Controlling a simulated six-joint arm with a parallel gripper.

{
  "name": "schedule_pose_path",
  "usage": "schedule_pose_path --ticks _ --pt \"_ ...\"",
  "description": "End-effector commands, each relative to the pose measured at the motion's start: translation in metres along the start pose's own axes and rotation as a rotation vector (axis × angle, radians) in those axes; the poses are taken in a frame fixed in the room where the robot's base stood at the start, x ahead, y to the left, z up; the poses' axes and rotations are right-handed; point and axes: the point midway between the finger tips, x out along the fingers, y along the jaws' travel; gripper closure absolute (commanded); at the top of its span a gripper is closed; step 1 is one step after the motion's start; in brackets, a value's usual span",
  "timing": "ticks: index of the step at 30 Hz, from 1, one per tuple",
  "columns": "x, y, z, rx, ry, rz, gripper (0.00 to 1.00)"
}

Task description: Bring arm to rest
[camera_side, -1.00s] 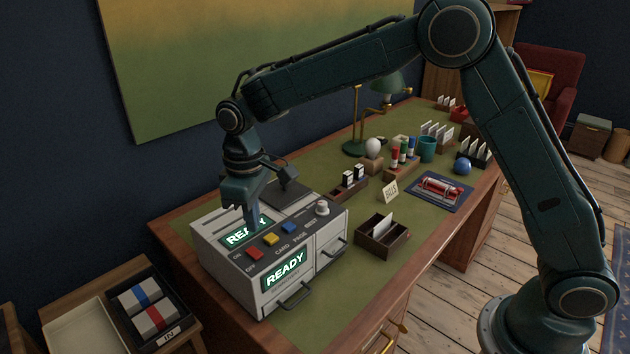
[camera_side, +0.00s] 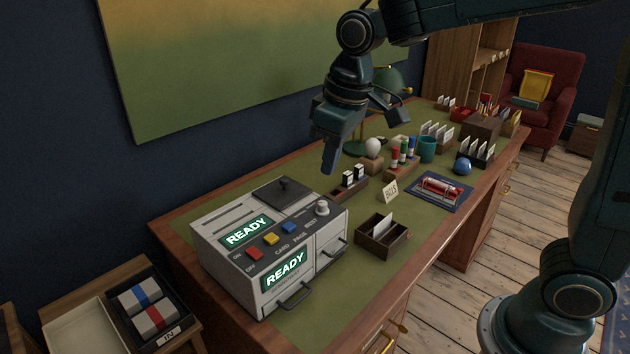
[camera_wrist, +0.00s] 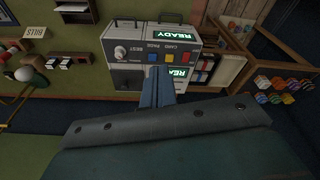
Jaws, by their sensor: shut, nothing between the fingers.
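My gripper (camera_side: 329,158) hangs above the desk in the side view, fingers pointing down, shut and empty. It is up and to the right of the grey machine (camera_side: 318,246), clear of it. The machine has two lit READY panels, coloured buttons in red, yellow and blue, a pale knob (camera_side: 322,208) and a dark lidded plate on top. In the wrist view my gripper (camera_wrist: 155,72) shows as closed blue fingers, with the machine (camera_wrist: 127,77) beyond them.
A wooden card box (camera_side: 382,240), a BILLS sign (camera_side: 391,191), a white egg-shaped object (camera_side: 373,147), a teal cup (camera_side: 428,149) and a green lamp (camera_side: 388,80) stand on the desk. A tray of bundles (camera_side: 150,308) stands at lower left. The air above the desk's front is open.

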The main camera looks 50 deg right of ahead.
Motion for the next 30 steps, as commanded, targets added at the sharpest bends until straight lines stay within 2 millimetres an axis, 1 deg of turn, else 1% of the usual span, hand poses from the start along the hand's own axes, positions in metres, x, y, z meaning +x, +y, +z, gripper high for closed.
schedule_pose_path --ticks 1,6,15,24,27,30 --pt "-0.009 0.003 0.01 0.016 0.017 0.004 1.0" --pt "-0.029 0.011 0.043 0.065 0.063 0.016 1.0" --pt "-0.051 0.018 0.104 0.151 0.146 0.04 1.0" --pt "-0.057 0.019 0.164 0.236 0.226 0.065 1.0" --pt "-0.056 0.018 0.18 0.26 0.25 0.073 1.0" --pt "-0.054 0.017 0.193 0.278 0.269 0.079 1.0"
